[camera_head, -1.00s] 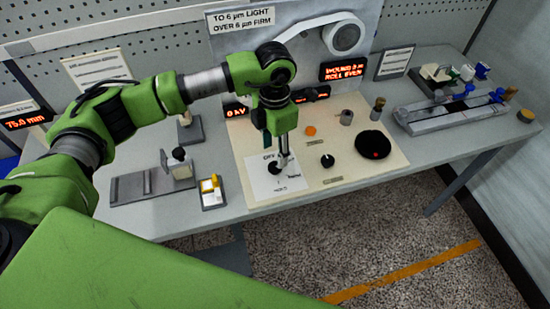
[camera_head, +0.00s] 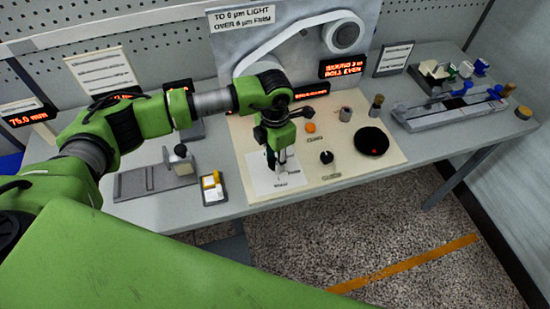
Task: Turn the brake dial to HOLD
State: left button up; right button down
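The white brake card (camera_head: 262,184) with printed positions lies on the cream panel. In the earlier frame the print includes OFF and what looks like HOLD. The print is too small to read clearly now. My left gripper (camera_head: 277,160) points down over the upper part of this card. Its fingertips are close to the card and hide the middle, so I cannot see the brake dial or where it points. I cannot tell whether the fingers touch or grip anything. My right gripper is not in view.
A small black knob (camera_head: 326,157), an orange button (camera_head: 310,128) and a round black disc (camera_head: 372,141) sit to the right on the cream panel (camera_head: 350,178). A white roll (camera_head: 343,32) is mounted behind. A small tray (camera_head: 213,188) and a grey fixture (camera_head: 155,180) stand left.

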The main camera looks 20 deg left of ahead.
pick_arm(q)
jog(key=shift+f+m+b, duration=0.1)
jog(key=shift+m+b, duration=0.2)
jog(key=shift+b, duration=0.4)
jog(key=m+b, duration=0.9)
jog(key=b, duration=0.3)
jog(key=shift+w, duration=0.1)
jog(key=shift+m+b, duration=1.2)
jog(key=shift+b, duration=0.05)
jog(key=shift+r, duration=0.2)
jog(key=o, duration=1.1)
